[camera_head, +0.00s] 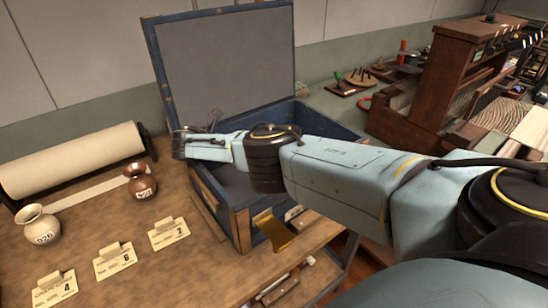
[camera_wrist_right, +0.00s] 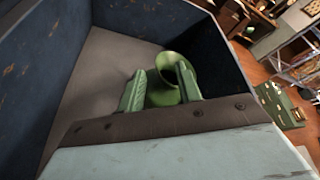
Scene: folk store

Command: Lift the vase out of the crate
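A green vase (camera_wrist_right: 164,88) with a flared round mouth shows in the right wrist view, inside a blue crate (camera_wrist_right: 140,22) with a grey floor. The two green fingers of my right gripper (camera_wrist_right: 160,82) stand apart on either side of the vase. I cannot tell whether they press on it. In the head view the open-lidded blue crate (camera_head: 240,228) stands on a wooden table, and my right arm reaches in from the right over it. My right gripper (camera_head: 188,145) is small and unclear there. The vase is hidden in that view. My left gripper is not in view.
A cream vase (camera_head: 38,225) and a brown vase (camera_head: 139,182) stand on the table left of the crate. Several numbered cards (camera_head: 114,260) stand in front. A paper roll (camera_head: 72,160) lies behind.

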